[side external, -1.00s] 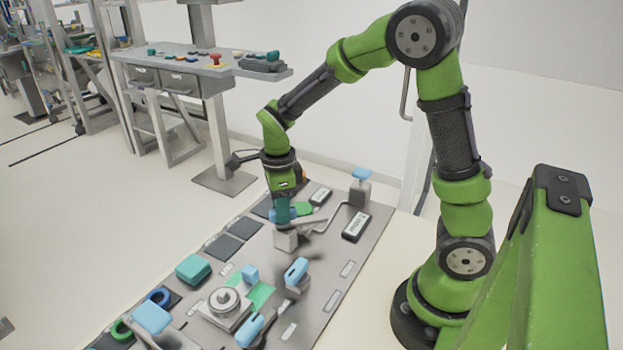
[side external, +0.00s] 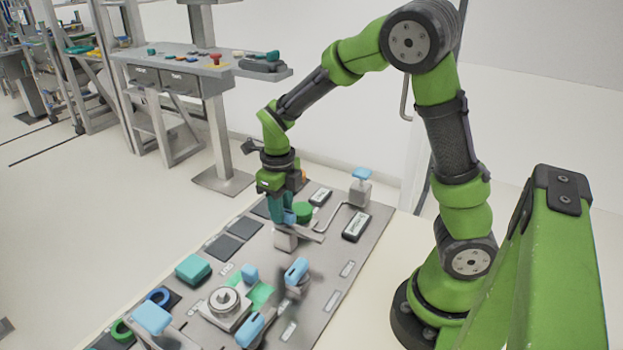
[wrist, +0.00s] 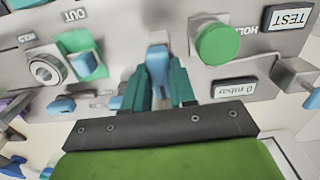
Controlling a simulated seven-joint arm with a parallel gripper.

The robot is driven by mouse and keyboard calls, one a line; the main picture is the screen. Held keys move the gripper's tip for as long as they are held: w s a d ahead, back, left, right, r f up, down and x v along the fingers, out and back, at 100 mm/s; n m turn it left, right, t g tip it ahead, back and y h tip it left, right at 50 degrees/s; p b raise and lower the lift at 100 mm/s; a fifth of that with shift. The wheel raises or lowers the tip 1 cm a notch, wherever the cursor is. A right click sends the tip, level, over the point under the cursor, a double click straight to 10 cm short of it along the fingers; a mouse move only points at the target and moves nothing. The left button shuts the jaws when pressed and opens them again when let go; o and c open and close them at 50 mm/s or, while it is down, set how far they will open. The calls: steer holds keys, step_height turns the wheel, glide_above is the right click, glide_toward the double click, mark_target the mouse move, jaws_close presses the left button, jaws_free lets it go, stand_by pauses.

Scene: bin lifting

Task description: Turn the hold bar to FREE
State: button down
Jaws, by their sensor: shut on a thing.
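The hold bar is a grey lever with a blue grip (wrist: 157,62), standing on a grey block (side external: 286,241) on the panel. My gripper (side external: 284,218) is shut on the blue grip, with its teal fingers on either side of it in the wrist view (wrist: 162,88). Part of the grip is hidden by the fingers. A HOLD label (wrist: 250,29) shows upside down near the bar. I cannot read a FREE mark in these frames.
A green round knob (wrist: 217,43) stands close beside my fingers. A TEST label (wrist: 288,19) and a "0 mbar" display (wrist: 234,88) lie near it. The grey panel (side external: 330,270) also carries a round dial (side external: 225,300), a teal block (side external: 194,269) and several blue handles.

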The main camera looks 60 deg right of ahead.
steer(key=shift+r+m, duration=0.1)
steer(key=shift+m, duration=0.2)
steer(key=c, duration=0.9)
jaws_free()
step_height(320, 180, up, 17)
steer(key=shift+f, duration=0.1)
